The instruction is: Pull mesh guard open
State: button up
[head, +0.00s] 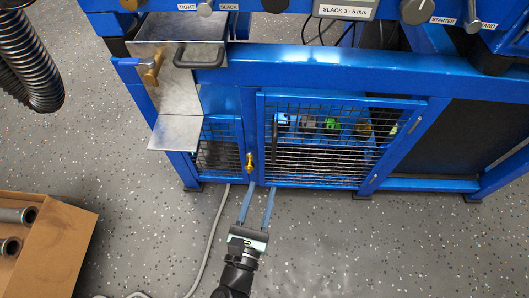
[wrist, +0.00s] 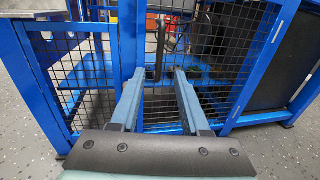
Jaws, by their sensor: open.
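The mesh guard (head: 340,100) is a blue-framed door with dark wire mesh in the lower part of the blue stand. It looks closed, or nearly so. Its black vertical handle (head: 274,138) is near the door's left edge. The handle also shows in the wrist view (wrist: 160,36), roughly centred between the fingers and beyond their tips. My gripper (head: 259,187) is open and empty, low in front of the door's left part, with its two long blue-grey fingers pointing at the guard. The fingers (wrist: 159,73) look apart from the handle; the exact gap is unclear.
A brass-coloured latch (head: 249,163) sits on the post left of the door. Coloured items (head: 332,126) show behind the mesh. A metal box (head: 178,60) is above left. A grey cable (head: 207,248) crosses the floor; a cardboard box (head: 62,250) stands lower left. Floor to the right is clear.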

aim_at(274, 151)
jog(key=w+d+b, duration=0.1)
jog(key=w, duration=0.3)
jog(key=w+b, duration=0.1)
jog(key=w, duration=0.3)
jog(key=w+d+b, duration=0.1)
jog(key=w, duration=0.3)
jog(key=shift+w+d, duration=0.3)
jog(key=shift+c, duration=0.3)
grip_shut()
dwell(0.5)
